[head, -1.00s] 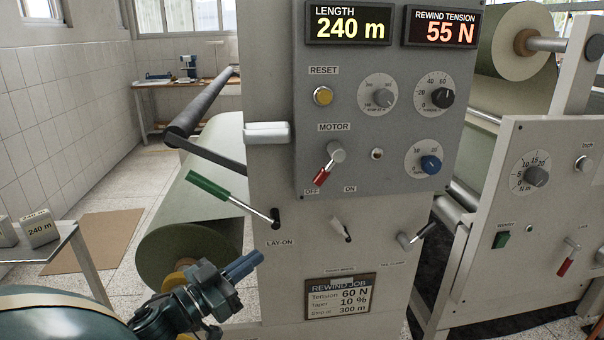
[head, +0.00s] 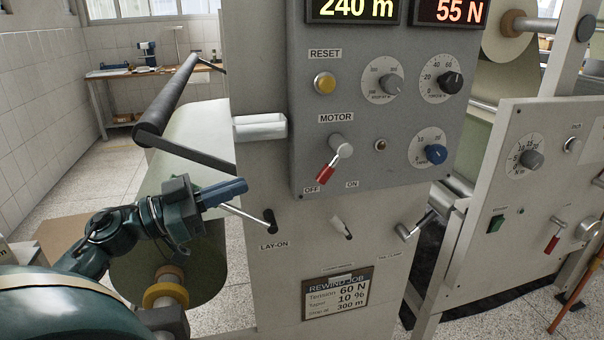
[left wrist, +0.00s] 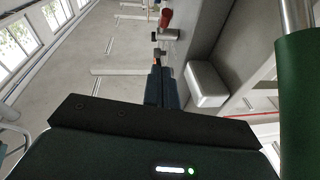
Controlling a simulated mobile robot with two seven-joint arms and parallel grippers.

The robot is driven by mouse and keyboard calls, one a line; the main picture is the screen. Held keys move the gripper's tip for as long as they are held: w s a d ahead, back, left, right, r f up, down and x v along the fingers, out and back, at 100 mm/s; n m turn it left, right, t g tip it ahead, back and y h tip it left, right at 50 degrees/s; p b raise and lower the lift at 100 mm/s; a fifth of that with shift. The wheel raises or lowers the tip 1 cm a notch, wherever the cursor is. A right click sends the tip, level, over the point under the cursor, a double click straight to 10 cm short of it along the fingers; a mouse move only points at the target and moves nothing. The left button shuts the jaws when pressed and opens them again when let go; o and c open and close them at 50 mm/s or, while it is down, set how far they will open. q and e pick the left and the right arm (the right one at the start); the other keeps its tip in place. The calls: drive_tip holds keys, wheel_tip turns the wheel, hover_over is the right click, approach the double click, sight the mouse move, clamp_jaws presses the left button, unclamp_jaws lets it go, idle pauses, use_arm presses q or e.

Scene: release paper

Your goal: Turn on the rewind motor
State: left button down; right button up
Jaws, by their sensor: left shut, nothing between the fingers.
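The motor switch is a grey knob with a red-tipped lever (head: 327,171) under the MOTOR label on the grey control panel (head: 400,180). Its lever slants down-left towards OFF. My left gripper (head: 243,187) is shut and empty, left of the panel and lower than the switch, and apart from it. It hides the green grip of the lay-on lever (head: 250,218) in the head view. In the left wrist view the shut fingers (left wrist: 158,88) point up the picture, and a red-tipped lever (left wrist: 166,18) shows beyond them. My right gripper is not in view.
A white block (head: 260,126) juts from the machine's left side; it also shows in the left wrist view (left wrist: 207,84). A dark bar (head: 170,95) and a paper roll (head: 200,260) lie left. A green grip (left wrist: 298,100) is close at the right of the wrist view.

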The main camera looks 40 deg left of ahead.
use_arm(q)
drive_tip(key=shift+w+d+r, duration=0.1)
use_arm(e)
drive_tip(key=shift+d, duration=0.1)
use_arm(q)
drive_tip(key=p, duration=0.2)
approach(324, 170)
wheel_tip(324, 170, up, 4)
drive_tip(key=w+d, duration=0.1)
drive_tip(key=w, duration=0.1)
drive_tip(key=shift+w+d+f+b, duration=0.2)
drive_tip(key=shift+w+d+f, duration=0.3)
drive_tip(key=shift+w+f, duration=0.25)
drive_tip(key=shift+w+d+f+b, duration=0.15)
drive_tip(key=shift+w+d+f, duration=0.4)
drive_tip(key=shift+w, duration=0.25)
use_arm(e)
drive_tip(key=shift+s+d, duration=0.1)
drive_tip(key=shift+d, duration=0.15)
use_arm(q)
drive_tip(key=shift+a, duration=0.1)
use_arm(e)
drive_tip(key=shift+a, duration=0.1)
use_arm(q)
drive_tip(key=shift+f, duration=0.15)
